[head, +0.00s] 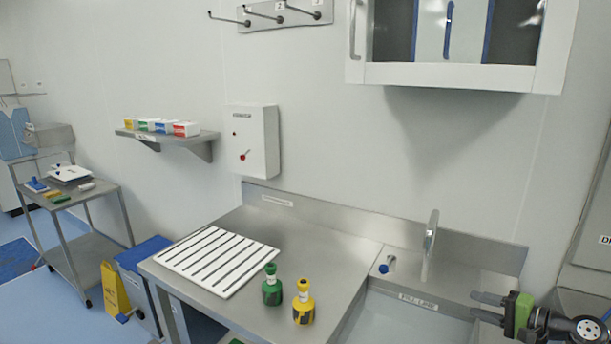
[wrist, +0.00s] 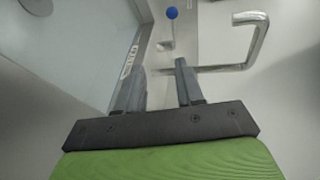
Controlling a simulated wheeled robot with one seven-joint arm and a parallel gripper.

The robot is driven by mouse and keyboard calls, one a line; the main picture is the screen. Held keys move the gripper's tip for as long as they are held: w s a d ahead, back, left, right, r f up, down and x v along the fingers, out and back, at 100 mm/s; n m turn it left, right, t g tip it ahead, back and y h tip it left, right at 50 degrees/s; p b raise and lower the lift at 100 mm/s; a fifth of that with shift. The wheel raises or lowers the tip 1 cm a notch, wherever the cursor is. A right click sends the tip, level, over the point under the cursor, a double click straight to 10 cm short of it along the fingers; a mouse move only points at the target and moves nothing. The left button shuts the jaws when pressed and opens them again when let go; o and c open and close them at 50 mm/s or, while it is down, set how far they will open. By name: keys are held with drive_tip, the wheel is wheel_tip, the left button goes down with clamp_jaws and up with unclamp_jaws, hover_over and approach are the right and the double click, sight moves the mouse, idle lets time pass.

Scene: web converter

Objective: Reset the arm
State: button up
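My gripper (head: 487,306) is at the lower right of the head view, over the right end of the steel sink counter. Its two grey fingers point left and stand apart with nothing between them. In the wrist view my gripper (wrist: 158,85) also shows open and empty, with the blue knob (wrist: 172,13) and the bent tap (wrist: 262,40) beyond the fingertips. Part of my green and black wrist shows at the right edge of the head view.
The tap (head: 430,245) stands left of my gripper, behind the sink basin (head: 400,318). A green bottle (head: 271,287), a yellow bottle (head: 303,303) and a white slotted rack (head: 217,259) are on the counter. A wall cabinet (head: 455,76) hangs above.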

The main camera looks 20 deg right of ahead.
drive_tip(key=w+a+r+n+g+y, duration=0.1)
drive_tip(key=w+a+r+n+g, duration=0.15)
drive_tip(key=w+a, duration=0.45)
drive_tip(key=w+a+r+n+g+y, duration=0.1)
drive_tip(key=w+a+r+n+g, duration=0.2)
drive_tip(key=a, duration=0.5)
drive_tip(key=a+r+n+g+h, duration=0.3)
drive_tip(key=a+n+g, duration=0.25)
drive_tip(key=a, duration=1.65)
drive_tip(key=s+a+r+n+t+h+p, duration=0.1)
drive_tip(key=s+a+r+h, duration=0.1)
drive_tip(key=s+a, duration=0.45)
drive_tip(key=s+a+r+n+h+p, duration=0.1)
drive_tip(key=s+a+r+h, duration=0.15)
drive_tip(key=s, duration=0.65)
drive_tip(key=s+f+n+t, duration=0.1)
drive_tip(key=s, duration=0.8)
drive_tip(key=shift+s+f+n+t, duration=0.2)
drive_tip(key=shift+f+n+t, duration=0.1)
drive_tip(key=shift+f+n, duration=0.1)
